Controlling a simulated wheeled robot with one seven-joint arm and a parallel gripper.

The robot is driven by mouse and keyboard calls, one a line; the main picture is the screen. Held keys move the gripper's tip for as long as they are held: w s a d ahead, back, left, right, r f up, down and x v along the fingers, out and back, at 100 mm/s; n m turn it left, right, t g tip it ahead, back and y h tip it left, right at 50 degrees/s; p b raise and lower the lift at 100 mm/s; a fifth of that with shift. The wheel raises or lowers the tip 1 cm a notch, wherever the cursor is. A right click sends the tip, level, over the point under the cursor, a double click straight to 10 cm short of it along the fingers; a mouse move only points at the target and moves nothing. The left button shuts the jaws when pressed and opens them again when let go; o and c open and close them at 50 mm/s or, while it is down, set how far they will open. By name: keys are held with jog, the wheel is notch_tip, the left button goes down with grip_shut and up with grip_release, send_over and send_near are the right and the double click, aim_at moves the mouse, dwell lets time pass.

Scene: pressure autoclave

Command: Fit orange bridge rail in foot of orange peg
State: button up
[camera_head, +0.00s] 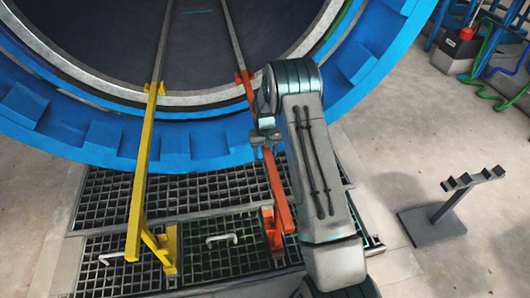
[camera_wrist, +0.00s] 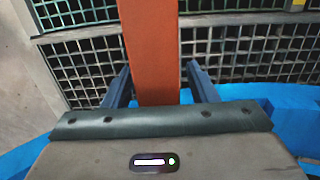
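The orange bridge rail (camera_head: 279,190) slopes down from the autoclave's rim, where its upper end meets an orange bracket (camera_head: 245,77), toward the floor grating. Its lower end is close beside the orange peg (camera_head: 271,230) on the grating; whether it sits in the peg's foot I cannot tell. My gripper (camera_head: 265,141) is at the rail's upper middle, partly hidden by my arm. In the wrist view the rail (camera_wrist: 155,50) runs between the two fingers of my gripper (camera_wrist: 159,66). A gap shows between the rail and the right finger; the left finger is very near it.
A yellow bridge rail (camera_head: 141,180) with a yellow peg (camera_head: 165,247) stands to the left. The blue autoclave ring (camera_head: 60,124) curves behind. A grey stand (camera_head: 440,216) is on the floor at right. Floor between my arm and this stand is clear.

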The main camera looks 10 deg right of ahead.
jog(key=shift+s+f, duration=0.1)
jog(key=r+p, duration=0.1)
jog(key=r, duration=0.3)
jog(key=r+p, duration=0.1)
jog(key=r, duration=0.4)
jog(key=r+p, duration=0.2)
jog(key=r, duration=0.3)
jog(key=shift+w, duration=0.4)
jog(key=s+r+t+p, duration=0.1)
jog(key=s+r+p, duration=0.4)
jog(key=r, duration=0.5)
jog(key=s+r+p, duration=0.4)
jog(key=r, duration=0.7)
jog(key=s+r+t+p, duration=0.1)
jog(key=s+r+p, duration=0.4)
jog(key=r, duration=0.5)
jog(key=s+r+t+p, duration=0.1)
jog(key=s+r+p, duration=1.2)
jog(key=s, duration=0.8)
jog(key=v, duration=0.3)
jog(key=shift+w, duration=0.25)
